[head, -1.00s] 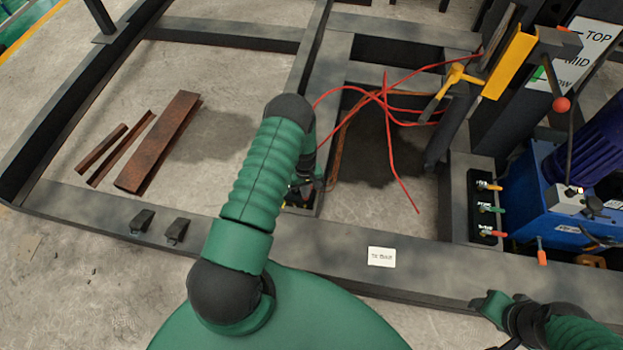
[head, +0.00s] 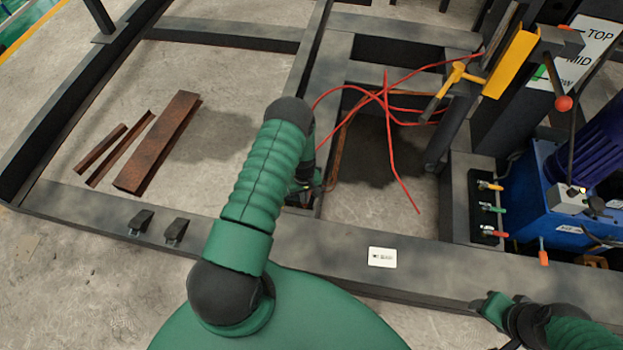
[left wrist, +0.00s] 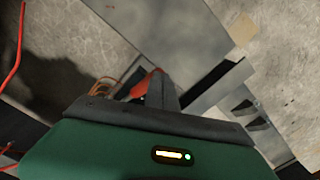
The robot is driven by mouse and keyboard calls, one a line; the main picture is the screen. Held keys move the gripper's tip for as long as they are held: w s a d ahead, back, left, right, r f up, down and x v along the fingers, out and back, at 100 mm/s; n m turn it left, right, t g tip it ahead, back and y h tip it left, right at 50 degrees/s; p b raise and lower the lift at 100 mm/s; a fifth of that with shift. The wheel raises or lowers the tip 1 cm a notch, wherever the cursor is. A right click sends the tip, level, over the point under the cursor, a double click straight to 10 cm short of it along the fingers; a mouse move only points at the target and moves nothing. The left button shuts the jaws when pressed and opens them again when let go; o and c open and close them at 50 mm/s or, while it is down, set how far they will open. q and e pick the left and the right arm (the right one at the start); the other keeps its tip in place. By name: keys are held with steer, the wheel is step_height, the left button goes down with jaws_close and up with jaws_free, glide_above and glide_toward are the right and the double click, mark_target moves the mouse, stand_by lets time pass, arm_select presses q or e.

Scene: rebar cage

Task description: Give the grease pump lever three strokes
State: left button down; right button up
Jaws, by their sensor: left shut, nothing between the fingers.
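My left gripper (head: 304,188) is by the inner frame beam, mostly hidden behind my green left arm in the head view. It is shut and empty. In the left wrist view, an orange-red grip (left wrist: 146,86), possibly the grease pump lever, shows beside the dark gripper end (left wrist: 165,94). I cannot tell whether they touch. The pump body is not clearly visible in either view. My right arm is at the lower right, with a green end (head: 490,305) over the front beam; its jaw state is unclear.
Red hoses (head: 385,95) cross the frame opening. A blue power unit (head: 545,215) with a red-ball lever (head: 563,103) stands at right, next to a valve panel (head: 487,210). Rusty steel pieces (head: 160,140) lie at left. A white label (head: 382,257) is on the front beam.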

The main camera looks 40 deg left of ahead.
arm_select(q)
steer(key=shift+s+d+f+b, duration=0.2)
steer(key=shift+s+f+b, duration=0.15)
steer(key=shift+f, duration=0.3)
steer(key=shift+s+d+f+b, duration=0.15)
steer(key=shift+s+f+b, duration=0.15)
steer(key=shift+f, duration=0.3)
steer(key=shift+s+d+f+b, duration=0.1)
steer(key=shift+s+f+b, duration=0.05)
steer(key=shift+f+b, duration=0.4)
steer(key=shift+f, duration=0.2)
